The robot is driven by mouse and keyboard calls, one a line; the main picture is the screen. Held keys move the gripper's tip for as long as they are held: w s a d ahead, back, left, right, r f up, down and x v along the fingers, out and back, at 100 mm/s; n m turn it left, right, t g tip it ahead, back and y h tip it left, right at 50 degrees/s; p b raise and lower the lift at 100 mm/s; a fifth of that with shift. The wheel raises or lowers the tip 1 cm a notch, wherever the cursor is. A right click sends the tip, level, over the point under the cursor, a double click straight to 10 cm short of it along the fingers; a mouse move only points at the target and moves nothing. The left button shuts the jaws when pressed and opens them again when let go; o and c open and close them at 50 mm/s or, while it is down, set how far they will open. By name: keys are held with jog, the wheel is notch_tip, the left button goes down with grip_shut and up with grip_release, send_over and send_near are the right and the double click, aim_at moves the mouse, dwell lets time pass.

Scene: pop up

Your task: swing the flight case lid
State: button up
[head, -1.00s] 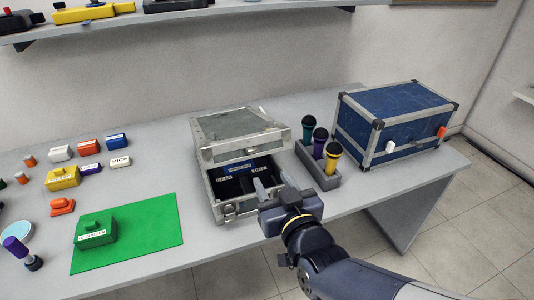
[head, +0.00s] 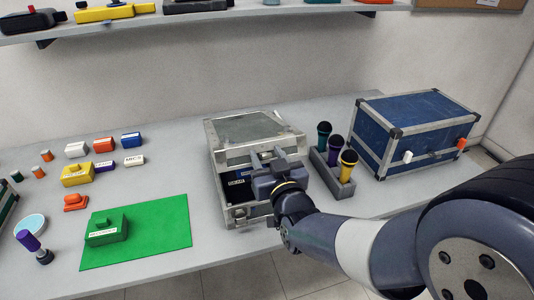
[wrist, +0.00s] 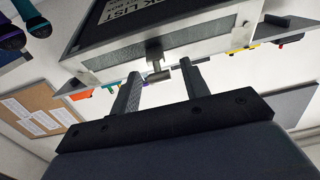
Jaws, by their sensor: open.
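The silver-framed grey flight case (head: 240,218) stands mid-table with its lid (head: 250,130) raised part way over a dark interior with labels. My gripper (head: 272,158) is at the lid's front edge and hides part of the case's front. In the wrist view the open fingers (wrist: 160,70) stand on either side of a small metal latch piece (wrist: 157,66) on the lid's edge (wrist: 170,48). I cannot tell whether they touch it. A label ending in "LIST" (wrist: 133,12) shows on a dark panel in the wrist view.
A shut blue case (head: 415,128) and a rack (head: 325,173) of several microphones stand to the right. A green mat (head: 150,240) with a green block (head: 106,227) lies to the left, with small coloured blocks behind it. A shelf (head: 200,14) runs above.

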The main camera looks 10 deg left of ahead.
jog(key=shift+w+a, duration=0.2)
jog(key=shift+w, duration=0.15)
grip_shut()
dwell(0.3)
jog(key=shift+f, duration=0.1)
